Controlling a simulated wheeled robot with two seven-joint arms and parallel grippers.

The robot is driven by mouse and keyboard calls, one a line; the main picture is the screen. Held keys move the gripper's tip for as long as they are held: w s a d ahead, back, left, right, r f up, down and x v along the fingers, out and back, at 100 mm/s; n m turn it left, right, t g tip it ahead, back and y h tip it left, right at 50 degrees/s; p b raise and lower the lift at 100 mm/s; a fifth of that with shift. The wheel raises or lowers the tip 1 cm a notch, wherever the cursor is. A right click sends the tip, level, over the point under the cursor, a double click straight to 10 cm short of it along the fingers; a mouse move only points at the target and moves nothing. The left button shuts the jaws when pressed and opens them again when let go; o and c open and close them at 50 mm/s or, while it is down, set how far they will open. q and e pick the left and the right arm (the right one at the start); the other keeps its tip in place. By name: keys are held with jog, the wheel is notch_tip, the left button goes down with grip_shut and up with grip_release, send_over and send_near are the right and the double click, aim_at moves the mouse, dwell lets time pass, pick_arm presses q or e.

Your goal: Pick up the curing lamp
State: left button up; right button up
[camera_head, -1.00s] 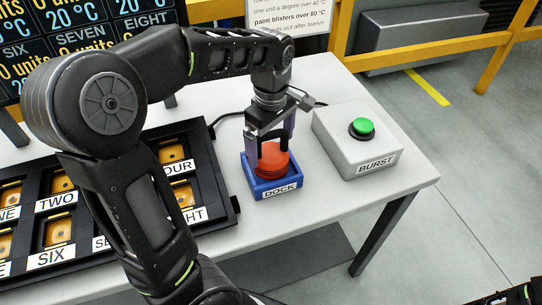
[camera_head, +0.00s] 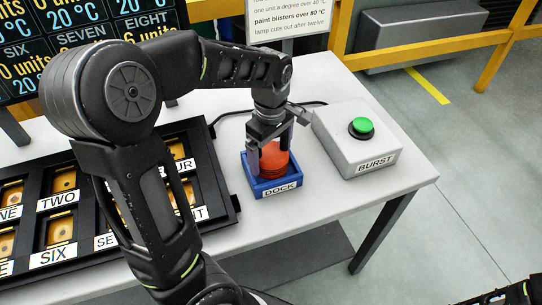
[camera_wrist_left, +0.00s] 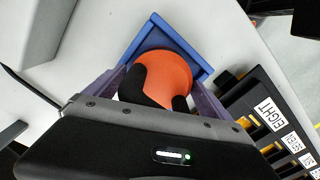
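What I take to be the curing lamp is a rounded orange-red body (camera_head: 274,160) standing in the blue dock tray (camera_head: 279,183), which is labelled DOCK. It also shows in the left wrist view (camera_wrist_left: 169,73). My left gripper (camera_head: 271,158) is over the dock, with its fingers on either side of the lamp. The fingers look open; contact with the lamp is hard to judge. My right gripper does not show clearly.
A grey box with a green button (camera_head: 361,127), labelled BURST, stands just right of the dock. A black rack (camera_head: 100,225) with numbered orange slots lies to the left. A cable runs behind the dock. The table front edge is close to the dock.

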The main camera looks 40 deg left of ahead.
pick_arm(q)
jog(key=shift+w, duration=0.1)
jog(key=c, duration=1.8)
